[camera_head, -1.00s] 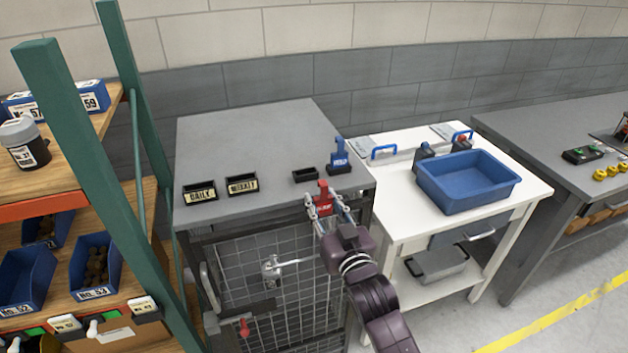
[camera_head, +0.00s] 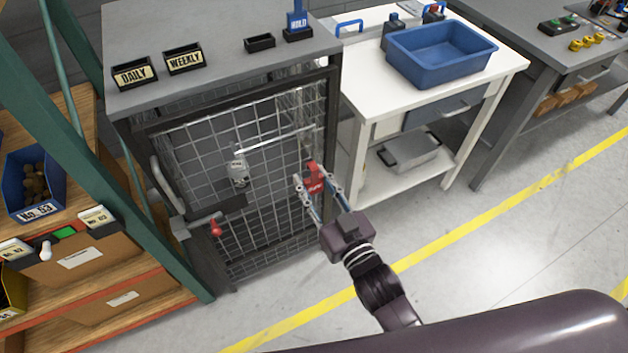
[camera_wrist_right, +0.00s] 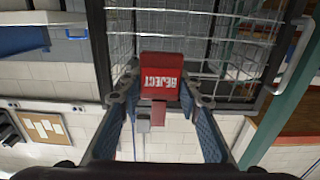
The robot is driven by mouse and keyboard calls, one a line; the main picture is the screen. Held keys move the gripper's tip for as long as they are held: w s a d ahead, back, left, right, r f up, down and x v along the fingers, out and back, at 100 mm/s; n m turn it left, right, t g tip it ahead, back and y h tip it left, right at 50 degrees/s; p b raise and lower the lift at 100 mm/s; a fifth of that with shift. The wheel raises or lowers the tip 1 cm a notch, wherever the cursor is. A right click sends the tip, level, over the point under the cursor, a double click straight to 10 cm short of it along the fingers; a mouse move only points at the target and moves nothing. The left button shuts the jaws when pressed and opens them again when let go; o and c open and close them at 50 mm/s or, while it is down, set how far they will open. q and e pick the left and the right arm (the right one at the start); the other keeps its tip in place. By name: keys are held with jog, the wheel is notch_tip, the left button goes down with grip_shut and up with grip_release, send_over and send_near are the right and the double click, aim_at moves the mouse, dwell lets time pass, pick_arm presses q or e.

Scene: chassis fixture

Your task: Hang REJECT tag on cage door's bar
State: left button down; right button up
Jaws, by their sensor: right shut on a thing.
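The red REJECT tag (camera_head: 315,177) is held between the fingertips of my right gripper (camera_head: 318,186), in front of the right side of the cage door (camera_head: 205,135). In the right wrist view the tag (camera_wrist_right: 160,72) fills the gap between the fingers, its lettering upside down, with cage mesh behind it. A light horizontal bar (camera_head: 280,139) stands out from the door's mesh, up and left of the tag. The tag looks apart from the bar. A small pale lock-like piece (camera_head: 237,171) hangs at the bar's left end. My left gripper is not in view.
The cabinet top (camera_head: 215,25) carries DAILY (camera_head: 134,74) and WEEKLY (camera_head: 184,59) holders, an empty black holder (camera_head: 260,42) and a blue HOLD tag (camera_head: 298,22). A door handle with a red knob (camera_head: 216,229) projects at left. A white table (camera_head: 365,85) stands at right.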

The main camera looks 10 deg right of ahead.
jog(key=shift+b+x, duration=2.6)
jog(key=shift+x, duration=3.75)
jog(key=shift+f, duration=0.6)
jog(key=o, duration=1.1)
jog(key=shift+c, duration=0.2)
jog(key=shift+s, duration=0.1)
